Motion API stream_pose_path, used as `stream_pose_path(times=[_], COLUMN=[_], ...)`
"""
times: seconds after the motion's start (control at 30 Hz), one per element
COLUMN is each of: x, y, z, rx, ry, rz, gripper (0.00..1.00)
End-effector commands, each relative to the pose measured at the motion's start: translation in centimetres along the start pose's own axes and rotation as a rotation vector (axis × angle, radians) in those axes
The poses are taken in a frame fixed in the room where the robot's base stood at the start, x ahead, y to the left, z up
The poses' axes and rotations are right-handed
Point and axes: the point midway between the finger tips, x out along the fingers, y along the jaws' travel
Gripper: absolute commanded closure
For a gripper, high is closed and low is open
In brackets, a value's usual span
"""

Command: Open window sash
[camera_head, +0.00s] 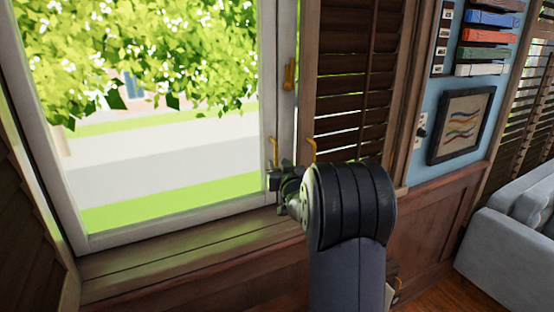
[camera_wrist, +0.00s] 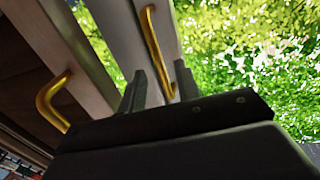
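The window sash (camera_head: 269,100) has a white frame around a large pane and fills the left of the head view. A yellow brass handle (camera_head: 274,152) stands on its right stile, low down. The handle also shows in the wrist view (camera_wrist: 152,42), running down toward the space between my fingers. My gripper (camera_wrist: 161,90) is open, its two dark fingers apart on either side of the handle's lower end. I cannot tell if a finger touches it. In the head view my gripper (camera_head: 275,180) is at the sash's lower right, partly hidden by my wrist.
A brown louvred shutter (camera_head: 350,80) stands right of the window, with its own brass handle (camera_head: 312,146). A brass lever (camera_head: 289,74) sits higher on the white frame. A wooden sill (camera_head: 180,250) runs below. A grey sofa (camera_head: 515,235) is at right.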

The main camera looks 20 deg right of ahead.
Motion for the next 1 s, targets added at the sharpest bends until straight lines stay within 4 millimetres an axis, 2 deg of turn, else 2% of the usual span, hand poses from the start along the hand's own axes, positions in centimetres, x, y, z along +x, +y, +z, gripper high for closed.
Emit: stream_pose_path(times=[0.2, 0.57, 1.0], x=[2.0, 2.4, 2.4], y=[0.0, 0.0, 0.0], z=[-0.1, 0.0, 0.0], rx=[0.000, 0.000, 0.000], ry=[0.000, 0.000, 0.000], rz=[0.000, 0.000, 0.000], gripper=[0.68, 0.68, 1.00])
